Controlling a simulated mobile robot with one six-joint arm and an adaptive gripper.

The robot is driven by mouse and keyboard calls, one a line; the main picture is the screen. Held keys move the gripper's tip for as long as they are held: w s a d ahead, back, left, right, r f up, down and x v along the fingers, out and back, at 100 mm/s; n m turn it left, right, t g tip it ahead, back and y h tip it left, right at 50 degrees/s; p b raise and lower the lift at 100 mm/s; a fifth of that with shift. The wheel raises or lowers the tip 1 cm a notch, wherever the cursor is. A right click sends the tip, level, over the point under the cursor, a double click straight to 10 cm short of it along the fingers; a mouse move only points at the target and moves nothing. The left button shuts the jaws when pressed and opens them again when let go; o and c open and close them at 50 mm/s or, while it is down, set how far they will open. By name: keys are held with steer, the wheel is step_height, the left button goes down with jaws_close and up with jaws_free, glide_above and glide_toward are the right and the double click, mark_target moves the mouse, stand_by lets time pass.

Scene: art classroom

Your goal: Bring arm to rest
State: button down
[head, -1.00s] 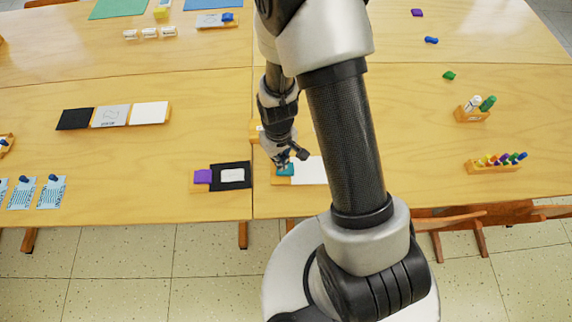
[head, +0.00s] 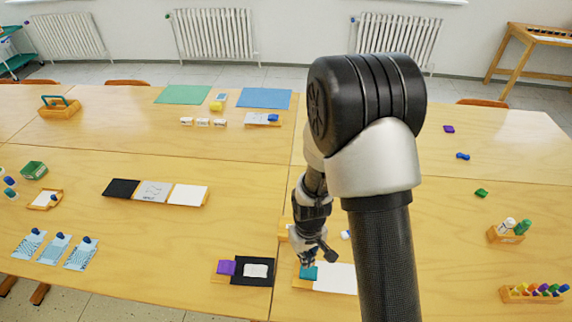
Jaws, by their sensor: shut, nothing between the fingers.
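In the head view my gripper (head: 312,257) is low over the near edge of the table (head: 250,213), right of the middle. It is shut, and I see nothing held in it. I cannot tell whether the fingers touch the block. My arm rises in front and hides part of the table to the right of the gripper.
Left of the gripper is a purple block (head: 226,267) beside a black card (head: 257,270). A tray with black, grey and white cards (head: 188,195) lies farther back. A bottle holder (head: 506,235) and a marker rack (head: 533,294) stand at right.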

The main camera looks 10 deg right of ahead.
step_height(320, 180, up, 20)
steer(key=s+r+m+t, duration=0.1)
steer(key=s+t, duration=0.1)
steer(key=s, duration=0.1)
steer(key=s+r+m+t, duration=0.1)
steer(key=s+r+t, duration=0.1)
steer(key=s+r, duration=0.9)
steer(key=shift+s+t, duration=0.3)
steer(key=shift+s, duration=0.25)
